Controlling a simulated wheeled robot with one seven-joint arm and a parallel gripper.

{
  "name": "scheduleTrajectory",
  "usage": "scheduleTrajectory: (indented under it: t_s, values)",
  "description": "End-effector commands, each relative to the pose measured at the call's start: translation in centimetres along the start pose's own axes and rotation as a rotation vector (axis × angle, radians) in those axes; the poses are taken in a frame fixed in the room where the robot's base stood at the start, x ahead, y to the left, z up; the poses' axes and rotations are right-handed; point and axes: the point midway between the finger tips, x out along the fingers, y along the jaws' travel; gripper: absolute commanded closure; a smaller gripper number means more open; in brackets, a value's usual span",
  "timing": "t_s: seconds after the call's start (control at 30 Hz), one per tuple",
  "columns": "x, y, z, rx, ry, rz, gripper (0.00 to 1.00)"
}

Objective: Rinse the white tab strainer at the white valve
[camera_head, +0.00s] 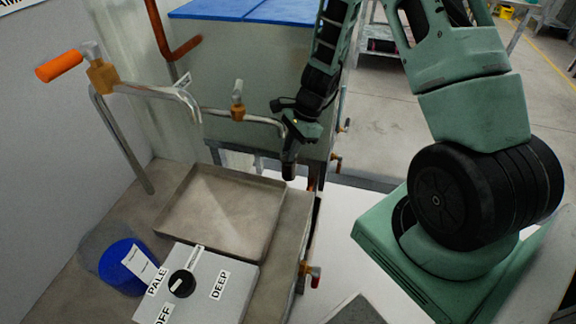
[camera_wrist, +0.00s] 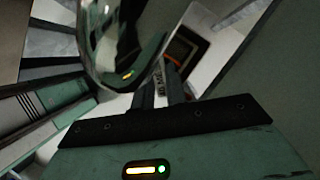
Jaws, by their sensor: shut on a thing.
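My gripper (camera_head: 290,165) hangs down over the right edge of the metal tray, close to the end of a curved spout. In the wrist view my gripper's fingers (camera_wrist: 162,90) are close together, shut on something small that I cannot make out. No white tab shows, so I cannot confirm it is the strainer. A brass valve with a pale, whitish knob (camera_head: 237,92) feeds the spout (camera_head: 262,119). A shiny curved metal surface, probably the spout (camera_wrist: 100,45), stands very near the gripper in the wrist view and reflects it. No water is visible.
A shallow metal tray (camera_head: 225,205) lies below. A larger valve with an orange handle (camera_head: 60,66) is at left. A blue vessel (camera_head: 125,267) and a grey dial box (camera_head: 215,285) stand in front. A red-knobbed valve (camera_head: 314,272) is on the bench's right side.

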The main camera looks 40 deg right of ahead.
Motion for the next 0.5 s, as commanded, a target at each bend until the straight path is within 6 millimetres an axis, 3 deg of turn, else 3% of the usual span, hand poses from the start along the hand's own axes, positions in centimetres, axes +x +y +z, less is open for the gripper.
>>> scheduleTrajectory:
  t_s: [0.5]
  values:
    - [-0.13, 0.03, -0.27, 0.001, 0.0, 0.0, 1.0]
